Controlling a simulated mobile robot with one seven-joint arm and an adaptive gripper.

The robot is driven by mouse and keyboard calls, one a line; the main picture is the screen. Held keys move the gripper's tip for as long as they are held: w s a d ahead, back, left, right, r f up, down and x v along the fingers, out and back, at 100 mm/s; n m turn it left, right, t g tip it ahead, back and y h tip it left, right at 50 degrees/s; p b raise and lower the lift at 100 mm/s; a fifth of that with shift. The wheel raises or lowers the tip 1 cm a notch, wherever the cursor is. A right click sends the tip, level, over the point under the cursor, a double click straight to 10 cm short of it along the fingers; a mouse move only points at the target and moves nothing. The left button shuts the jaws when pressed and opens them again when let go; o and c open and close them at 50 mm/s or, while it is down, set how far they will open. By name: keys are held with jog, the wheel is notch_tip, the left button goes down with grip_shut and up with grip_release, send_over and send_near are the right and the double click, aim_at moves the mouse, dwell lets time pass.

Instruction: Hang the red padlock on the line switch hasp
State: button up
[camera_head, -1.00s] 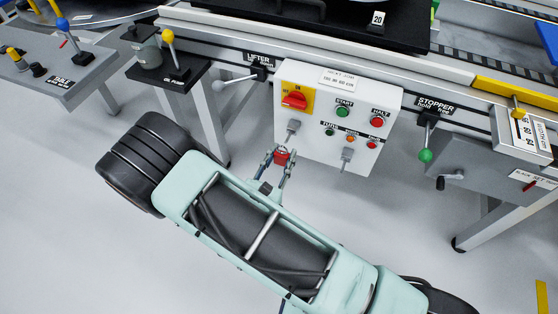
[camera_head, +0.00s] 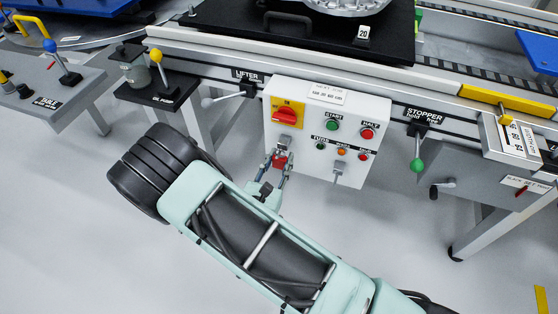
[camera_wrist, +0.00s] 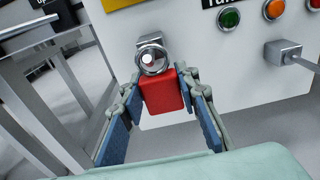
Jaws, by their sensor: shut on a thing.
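The red padlock (camera_head: 280,161) is between the fingers of my gripper (camera_head: 278,160), just in front of the white control box. In the wrist view the padlock's red body (camera_wrist: 162,94) sits between the two blue finger pads of my gripper (camera_wrist: 161,98). A grey metal fitting (camera_wrist: 151,56) with a round end shows directly above the padlock. It lies below the line switch (camera_head: 286,114), a red handle on a yellow plate. I cannot make out the shackle, or whether the padlock touches the fitting or hangs on it.
The white control box (camera_head: 310,176) carries several buttons and a second grey fitting (camera_head: 340,168) to the right. The lifter lever (camera_head: 222,98) is at left and the green-knobbed stopper lever (camera_head: 416,164) at right. Floor below the box is clear.

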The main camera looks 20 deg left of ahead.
dwell(0.4)
jog(key=o, duration=1.3)
jog(key=shift+s, duration=0.45)
jog(key=shift+s+a+r+p, duration=0.15)
jog(key=shift+s+p, duration=0.15)
jog(key=shift+s, duration=1.5)
jog(key=s, duration=0.8)
jog(key=s+a, duration=0.1)
jog(key=s, duration=0.3)
jog(key=shift+r, duration=0.25)
